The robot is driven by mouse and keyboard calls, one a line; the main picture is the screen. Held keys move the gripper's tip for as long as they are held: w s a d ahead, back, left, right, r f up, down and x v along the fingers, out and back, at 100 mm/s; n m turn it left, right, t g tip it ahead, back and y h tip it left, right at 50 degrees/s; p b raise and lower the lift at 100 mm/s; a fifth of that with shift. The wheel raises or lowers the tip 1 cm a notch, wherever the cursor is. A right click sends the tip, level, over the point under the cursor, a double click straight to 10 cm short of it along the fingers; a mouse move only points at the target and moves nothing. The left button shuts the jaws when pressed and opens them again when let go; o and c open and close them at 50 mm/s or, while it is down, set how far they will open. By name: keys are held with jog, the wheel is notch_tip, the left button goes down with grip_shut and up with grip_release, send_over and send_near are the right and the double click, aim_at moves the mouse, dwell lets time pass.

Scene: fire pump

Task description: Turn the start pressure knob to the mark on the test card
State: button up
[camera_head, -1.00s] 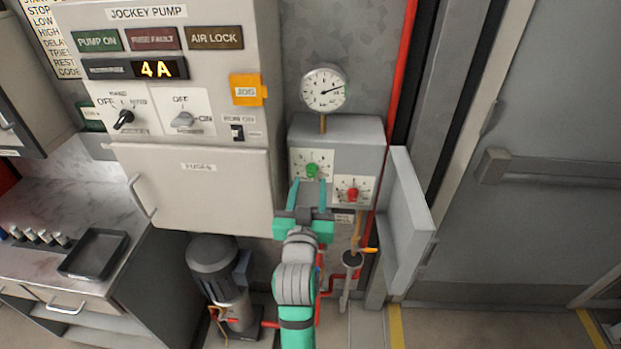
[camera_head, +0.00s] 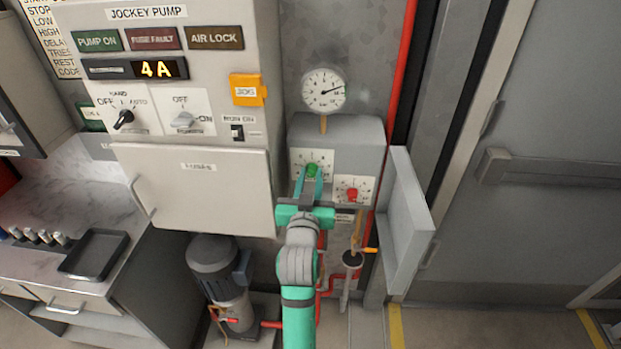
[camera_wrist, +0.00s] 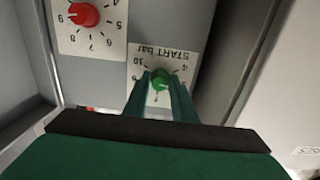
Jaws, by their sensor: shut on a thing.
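The green knob (camera_head: 312,170) sits on a white dial plate on the grey switch box under the gauge. In the wrist view the green knob (camera_wrist: 160,80) is on a plate (camera_wrist: 178,60) lettered "START bar", seen upside down. My gripper (camera_head: 311,178) is shut on the green knob, with a teal finger on each side; the gripper also shows in the wrist view (camera_wrist: 160,88). Fingers and palm hide the lower part of the start dial. The test card, a lettered sheet (camera_head: 40,30), may be the one at the top left; its values are unreadable.
A red knob (camera_head: 352,193) on its own dial lies just right of my gripper. The box's open door (camera_head: 405,220) stands out on the right. A pressure gauge (camera_head: 324,90) is above. The jockey pump panel (camera_head: 190,190) is left.

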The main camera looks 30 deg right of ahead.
jog(key=m, duration=0.4)
jog(key=shift+m, duration=1.8)
jog(key=o, duration=1)
jog(key=shift+a, duration=0.1)
jog(key=v, duration=1)
jog(key=shift+s+a, duration=0.2)
jog(key=shift+s, duration=0.15)
